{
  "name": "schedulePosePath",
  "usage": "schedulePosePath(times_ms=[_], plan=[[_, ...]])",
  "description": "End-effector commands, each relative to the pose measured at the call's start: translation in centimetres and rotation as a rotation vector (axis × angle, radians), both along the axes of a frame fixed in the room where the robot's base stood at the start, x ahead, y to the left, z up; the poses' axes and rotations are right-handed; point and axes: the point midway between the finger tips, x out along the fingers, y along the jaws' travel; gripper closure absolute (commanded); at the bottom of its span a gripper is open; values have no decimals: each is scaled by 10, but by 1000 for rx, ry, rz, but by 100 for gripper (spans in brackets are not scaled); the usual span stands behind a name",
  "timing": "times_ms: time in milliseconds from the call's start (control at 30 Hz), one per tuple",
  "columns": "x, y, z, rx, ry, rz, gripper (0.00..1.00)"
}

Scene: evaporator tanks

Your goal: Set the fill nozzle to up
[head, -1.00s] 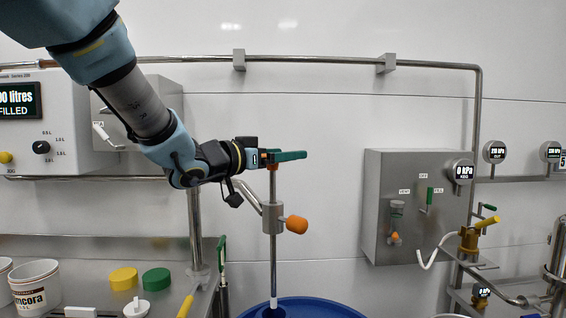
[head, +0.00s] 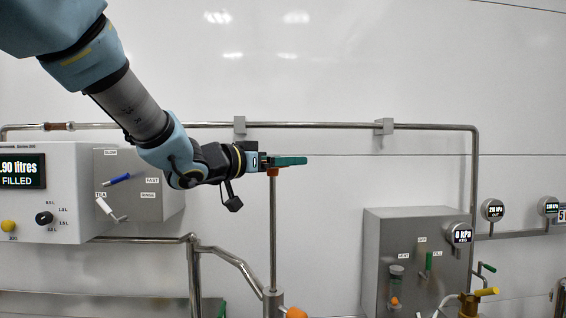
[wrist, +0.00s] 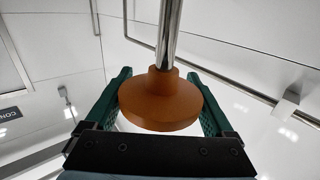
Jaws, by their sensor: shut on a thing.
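The fill nozzle is a thin upright steel rod (head: 273,235) with an orange knob on its top end (wrist: 162,100). My gripper (head: 287,160) has its green fingers on either side of this knob and is shut on it. In the wrist view the rod (wrist: 170,35) runs straight away from the knob between the fingers. The rod passes down into a steel collar (head: 273,301) with an orange side knob (head: 296,313) at the bottom edge. A long stretch of rod shows above the collar. The nozzle's lower end is out of view.
A bent steel pipe (head: 232,262) supports the collar from the left. A horizontal wall pipe (head: 320,126) runs behind my gripper. A display box (head: 60,200) reading FILLED is at left, and a steel valve box (head: 415,250) at right. The wall above is clear.

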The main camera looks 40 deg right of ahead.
Motion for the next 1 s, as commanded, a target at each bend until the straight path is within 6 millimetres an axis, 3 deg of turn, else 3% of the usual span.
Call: schedulePosePath(times_ms=[33, 300, 333, 400, 767, 1000], plan=[[0, 0, 8, -12, -3, 0, 100], [1, 0, 10, -16, -4, 1, 100], [1, 0, 10, -16, -4, 1, 10], [1, 0, 9, -15, -4, 1, 2], [1, 6, 4, -8, -3, 2, 0], [1, 47, 3, -10, -6, 5, 0]])
